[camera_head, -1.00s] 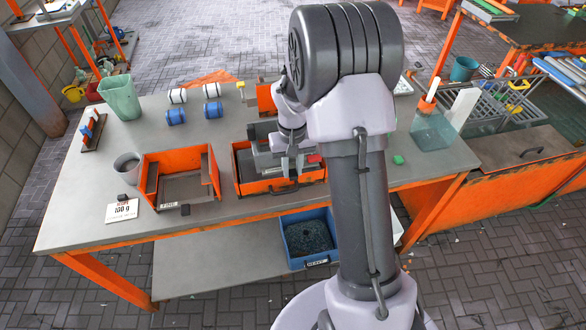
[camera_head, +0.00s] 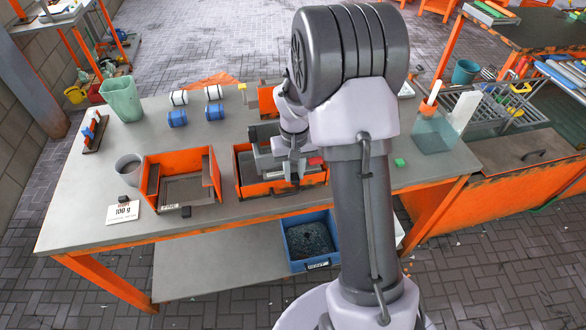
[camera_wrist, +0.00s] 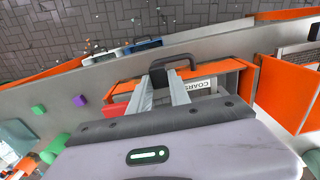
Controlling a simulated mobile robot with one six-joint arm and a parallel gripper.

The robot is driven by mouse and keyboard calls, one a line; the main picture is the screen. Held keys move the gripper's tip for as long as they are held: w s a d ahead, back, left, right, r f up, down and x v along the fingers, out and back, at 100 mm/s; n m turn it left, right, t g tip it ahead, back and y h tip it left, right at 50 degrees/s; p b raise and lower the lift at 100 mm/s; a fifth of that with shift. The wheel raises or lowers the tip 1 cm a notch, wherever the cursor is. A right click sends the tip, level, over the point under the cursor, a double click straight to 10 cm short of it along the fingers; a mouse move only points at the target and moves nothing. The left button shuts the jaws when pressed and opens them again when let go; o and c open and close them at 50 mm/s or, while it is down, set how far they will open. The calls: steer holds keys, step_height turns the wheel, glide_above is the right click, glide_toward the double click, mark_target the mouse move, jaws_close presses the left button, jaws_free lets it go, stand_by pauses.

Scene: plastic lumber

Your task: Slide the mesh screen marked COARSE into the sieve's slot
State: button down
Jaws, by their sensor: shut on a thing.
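The orange-framed piece marked COARSE (camera_wrist: 200,85) shows its label in the wrist view, with a dark handle (camera_wrist: 180,64) on its front edge. My gripper (camera_wrist: 165,84) is at that handle, shut on the COARSE screen; the exact contact is hard to see. In the head view, my gripper (camera_head: 291,172) is over an orange, box-like frame (camera_head: 258,187) at the table's middle front. My arm and gripper hide much of it. I cannot tell how far the screen sits in the slot.
The orange FINE tray (camera_head: 213,172) stands to the left, close to the centre frame. A grey cup (camera_head: 129,170), 100 g card (camera_head: 122,212), green bin (camera_head: 121,100) and small cylinders (camera_head: 177,118) share the table. A blue bin (camera_head: 311,241) is on the lower shelf.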

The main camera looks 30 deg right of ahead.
steer(key=s+a+b, duration=0.2)
steer(key=s, duration=0.7)
steer(key=shift+s+a, duration=0.15)
steer(key=shift+a, duration=0.2)
stand_by(0.7)
steer(key=shift+w+d, duration=0.25)
steer(key=shift+w, duration=0.65)
stand_by(1.1)
steer(key=shift+w+d, duration=0.1)
steer(key=shift+w, duration=0.25)
steer(key=shift+w+d+p, duration=0.4)
steer(key=shift+w+p, duration=0.05)
steer(key=shift+w, duration=1)
steer(key=shift+w+d+p, duration=0.45)
steer(key=shift+w+p, duration=0.05)
steer(key=shift+w, duration=0.9)
steer(key=shift+w+d+p, duration=0.4)
steer(key=shift+w+p, duration=0.05)
steer(key=shift+w, duration=1)
steer(key=c, duration=1.1)
jaws_free()
